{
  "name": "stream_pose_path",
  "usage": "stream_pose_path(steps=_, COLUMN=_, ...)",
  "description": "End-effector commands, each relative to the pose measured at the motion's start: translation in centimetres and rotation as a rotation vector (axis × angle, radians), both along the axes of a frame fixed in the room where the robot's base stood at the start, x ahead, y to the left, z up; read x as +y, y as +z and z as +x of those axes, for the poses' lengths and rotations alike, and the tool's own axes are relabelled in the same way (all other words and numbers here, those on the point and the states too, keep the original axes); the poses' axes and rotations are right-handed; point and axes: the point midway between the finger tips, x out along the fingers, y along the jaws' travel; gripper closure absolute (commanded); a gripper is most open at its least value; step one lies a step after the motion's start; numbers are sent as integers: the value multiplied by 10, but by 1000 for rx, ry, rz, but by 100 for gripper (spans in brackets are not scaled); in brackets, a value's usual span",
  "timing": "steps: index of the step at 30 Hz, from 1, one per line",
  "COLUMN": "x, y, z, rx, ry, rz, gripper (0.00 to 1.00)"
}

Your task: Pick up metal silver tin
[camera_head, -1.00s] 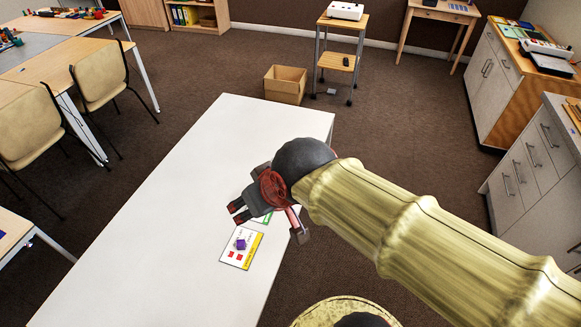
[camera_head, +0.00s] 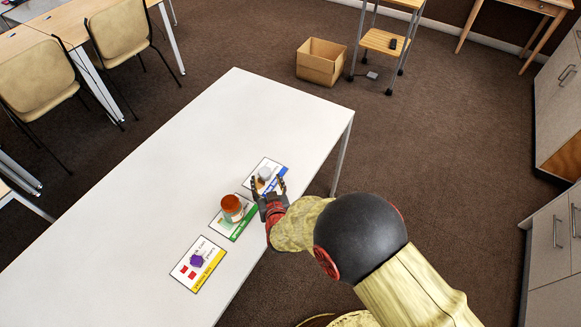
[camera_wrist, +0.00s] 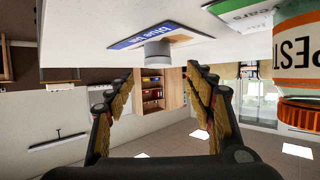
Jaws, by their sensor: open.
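The silver tin (camera_head: 265,172) is a small grey cylinder standing on the blue-edged card (camera_head: 271,162) on the white table (camera_head: 170,170). In the wrist view, which looks upside down, the tin (camera_wrist: 158,52) is centred beyond the fingertips. My gripper (camera_head: 268,187) is open and empty, low over the table just in front of the tin. Its fingers (camera_wrist: 163,80) are spread to either side of the tin's line, and a gap shows between them and it. They appear apart from it.
A jar (camera_head: 232,204) with an orange lid stands on the green-edged card (camera_head: 238,234), close to my gripper; in the wrist view the jar (camera_wrist: 297,60) is large at the right. A yellow-edged card (camera_head: 207,281) holds purple and red pieces. The table's far left is clear.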

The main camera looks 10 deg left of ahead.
Motion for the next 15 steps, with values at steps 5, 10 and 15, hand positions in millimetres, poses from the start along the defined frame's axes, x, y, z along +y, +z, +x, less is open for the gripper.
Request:
stream_pose_path(steps=5, x=6, y=-9, z=15, rx=-3, ry=-1, rz=1, gripper=46)
stream_pose_path(steps=10, x=10, y=-16, z=30, rx=-2, ry=-2, rz=1, gripper=46)
stream_pose_path(steps=15, x=16, y=-28, z=52, rx=-1, ry=-2, rz=1, gripper=46)
